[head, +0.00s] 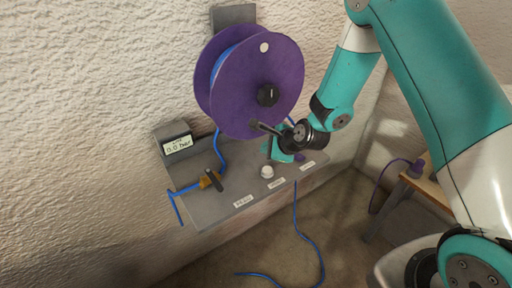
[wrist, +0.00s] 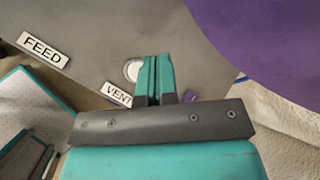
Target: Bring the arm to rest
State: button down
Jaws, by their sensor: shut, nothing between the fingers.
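My gripper (head: 281,152) is shut and empty, low in front of the purple reel, over the right half of the grey panel. My teal arm comes in from the right and is bent. In the wrist view my teal fingers (wrist: 154,78) are pressed together. They partly cover a white round knob (wrist: 131,71) beside the VENT label (wrist: 117,95). I cannot tell whether the fingers touch anything.
A purple reel (head: 235,105) with blue hose hangs on the rough wall. The grey panel (head: 225,205) carries a gauge (head: 178,145) reading 0.0 bar, a brass valve (head: 210,181) and a white knob (head: 267,172). Blue hose (head: 309,237) trails on the floor. A wooden bench (head: 428,187) stands right.

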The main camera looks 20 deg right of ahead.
jog(key=s+a+r+n+g+y, duration=0.1)
jog(key=s+a+r+n+g, duration=0.15)
jog(key=s+r+n, duration=0.45)
jog(key=s+a+r+n+g, duration=0.2)
jog(key=s+a+r+n, duration=0.2)
jog(key=r+n, duration=0.4)
jog(key=s+r+n+g, duration=0.1)
jog(key=s+r+n, duration=0.2)
jog(key=s, duration=0.3)
jog(key=s+d+r+n+g+h, duration=0.1)
jog(key=s+r+n, duration=0.2)
jog(key=s+n, duration=0.2)
jog(key=s+d+r+n+g, duration=0.1)
jog(key=s+r+n, duration=0.2)
jog(key=s+n, duration=0.2)
jog(key=s, duration=0.3)
jog(key=shift+s+r, duration=0.2)
jog(key=shift+r, duration=0.05)
